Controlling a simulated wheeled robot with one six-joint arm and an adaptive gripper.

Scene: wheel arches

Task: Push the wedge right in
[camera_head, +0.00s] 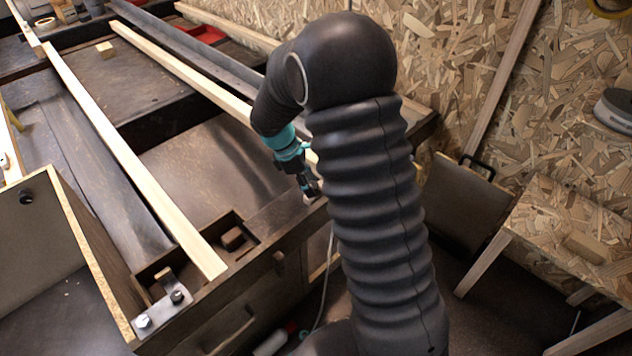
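My gripper (309,193) points down at the near right edge of the workbench (215,160). Its fingers are small and partly hidden by my dark sleeved arm, so I cannot tell whether they are open or shut. A small pale patch shows just under the fingertips; I cannot tell what it is. A small brown wooden block (233,238), possibly the wedge, sits in a recess at the bench's near end, left of and apart from my gripper. I cannot tell how deep it sits.
Long pale wooden strips (130,150) run along the bench. A metal bracket with bolts (163,309) is at the near left corner. A small pale block (106,49) lies farther back. A chipboard table (570,225) stands at right, beside the chipboard wall.

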